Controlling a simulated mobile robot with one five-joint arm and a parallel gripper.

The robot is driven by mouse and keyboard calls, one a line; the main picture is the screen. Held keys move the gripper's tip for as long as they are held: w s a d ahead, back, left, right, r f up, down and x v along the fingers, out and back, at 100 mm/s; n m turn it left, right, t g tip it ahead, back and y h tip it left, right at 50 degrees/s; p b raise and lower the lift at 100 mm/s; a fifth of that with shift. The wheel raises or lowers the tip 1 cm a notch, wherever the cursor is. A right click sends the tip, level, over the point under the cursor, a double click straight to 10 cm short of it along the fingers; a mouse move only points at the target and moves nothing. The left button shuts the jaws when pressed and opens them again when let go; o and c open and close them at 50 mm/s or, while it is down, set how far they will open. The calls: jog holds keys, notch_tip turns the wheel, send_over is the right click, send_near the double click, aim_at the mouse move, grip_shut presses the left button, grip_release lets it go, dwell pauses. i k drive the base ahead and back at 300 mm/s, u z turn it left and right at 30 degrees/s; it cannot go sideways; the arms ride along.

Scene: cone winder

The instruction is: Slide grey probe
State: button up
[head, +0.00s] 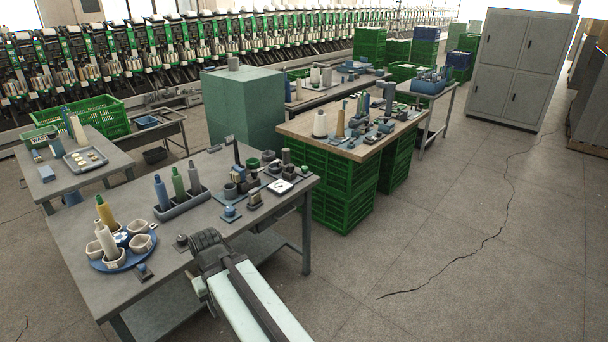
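I cannot single out the grey probe with certainty. Several small grey and dark fixtures stand on the near grey table (85,215), too small to tell apart. One is a small grey block with a knob (181,242) near the table's front edge. A dark upright post (236,153) stands among the fixtures at the table's right. My pale arm reaches in from the bottom, and its dark ribbed end (206,240) is at the table's front edge, just right of the grey block. I cannot make out the fingers or anything held.
A blue round tray (123,264) with cups and cones and a grey bottle rack (183,206) stand on the near table. A wooden-topped table on green crates (338,192) is behind to the right. The floor at right is clear, up to a grey cabinet (523,70).

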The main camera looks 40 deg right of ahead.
aim_at(289, 173)
jog(key=z, duration=0.3)
jog(key=i, duration=1.2)
jog(key=u, duration=0.25)
